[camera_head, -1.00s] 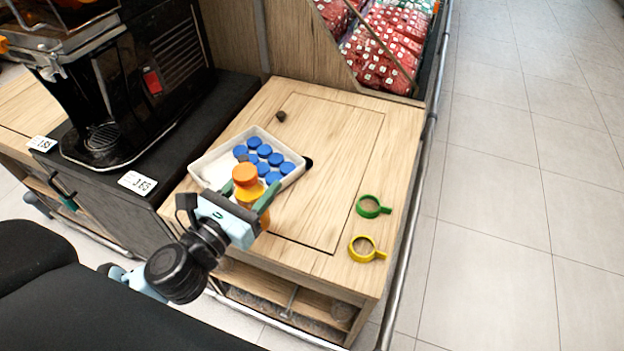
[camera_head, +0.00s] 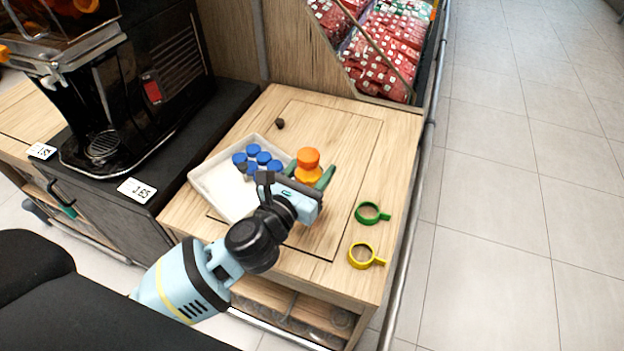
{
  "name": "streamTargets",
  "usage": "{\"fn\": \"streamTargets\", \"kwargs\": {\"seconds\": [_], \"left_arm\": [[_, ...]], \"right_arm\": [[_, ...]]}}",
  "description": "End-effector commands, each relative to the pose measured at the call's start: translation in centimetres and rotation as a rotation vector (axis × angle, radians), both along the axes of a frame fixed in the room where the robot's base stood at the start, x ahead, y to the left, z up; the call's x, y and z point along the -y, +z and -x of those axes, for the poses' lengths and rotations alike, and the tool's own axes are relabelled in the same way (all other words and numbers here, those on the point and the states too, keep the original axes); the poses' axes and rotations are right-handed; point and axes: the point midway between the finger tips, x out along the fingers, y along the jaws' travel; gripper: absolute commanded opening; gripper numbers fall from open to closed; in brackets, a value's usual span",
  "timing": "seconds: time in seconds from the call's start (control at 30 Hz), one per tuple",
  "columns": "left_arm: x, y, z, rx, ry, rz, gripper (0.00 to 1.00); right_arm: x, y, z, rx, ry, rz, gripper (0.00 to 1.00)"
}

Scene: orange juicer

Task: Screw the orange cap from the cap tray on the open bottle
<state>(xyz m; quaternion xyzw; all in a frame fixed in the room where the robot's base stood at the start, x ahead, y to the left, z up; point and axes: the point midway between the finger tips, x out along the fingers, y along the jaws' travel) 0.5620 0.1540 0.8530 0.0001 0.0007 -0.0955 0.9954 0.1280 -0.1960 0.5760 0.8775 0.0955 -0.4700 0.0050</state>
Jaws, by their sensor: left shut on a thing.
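My left gripper (camera_head: 308,173) is shut on an orange bottle (camera_head: 307,174), with one green finger on each side of it. The bottle is upright at the right side of the cap tray. A darker orange cap-like top (camera_head: 308,157) sits above the fingers; I cannot tell whether it is screwed down. The gripper body hides the lower bottle, so I cannot tell whether it touches the table. The white cap tray (camera_head: 214,199) holds several blue caps (camera_head: 253,150) and is partly covered by my arm. My right gripper is not in view.
A green ring with a handle (camera_head: 371,219) and a yellow one (camera_head: 352,262) lie on the table (camera_head: 345,140) at the right. A small dark object (camera_head: 280,123) lies behind the tray. The black juicer (camera_head: 160,85) stands at the left. The back right tabletop is clear.

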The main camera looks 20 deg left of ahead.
Motion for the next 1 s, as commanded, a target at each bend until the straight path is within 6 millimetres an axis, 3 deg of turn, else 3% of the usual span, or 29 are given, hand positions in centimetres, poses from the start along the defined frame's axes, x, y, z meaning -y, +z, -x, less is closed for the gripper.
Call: {"fn": "streamTargets", "kwargs": {"seconds": [0.33, 0.77, 0.8, 0.93, 1.0], "left_arm": [[0.0, -3.5, 0.0, -0.001, 0.001, 0.000, 0.00], [0.0, -3.8, 0.0, 0.002, 0.001, 0.001, 0.00], [-0.1, -3.9, 0.0, 0.000, 0.001, 0.000, 0.52], [0.0, -3.8, 0.0, 0.000, 0.001, 0.000, 0.69], [0.0, -3.8, 0.0, 0.000, 0.001, 0.000, 0.71]], "right_arm": [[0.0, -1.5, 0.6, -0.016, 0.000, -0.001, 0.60], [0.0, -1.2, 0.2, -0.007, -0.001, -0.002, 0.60], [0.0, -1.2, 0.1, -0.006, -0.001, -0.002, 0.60], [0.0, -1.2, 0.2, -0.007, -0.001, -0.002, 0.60], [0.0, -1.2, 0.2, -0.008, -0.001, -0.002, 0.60]]}}
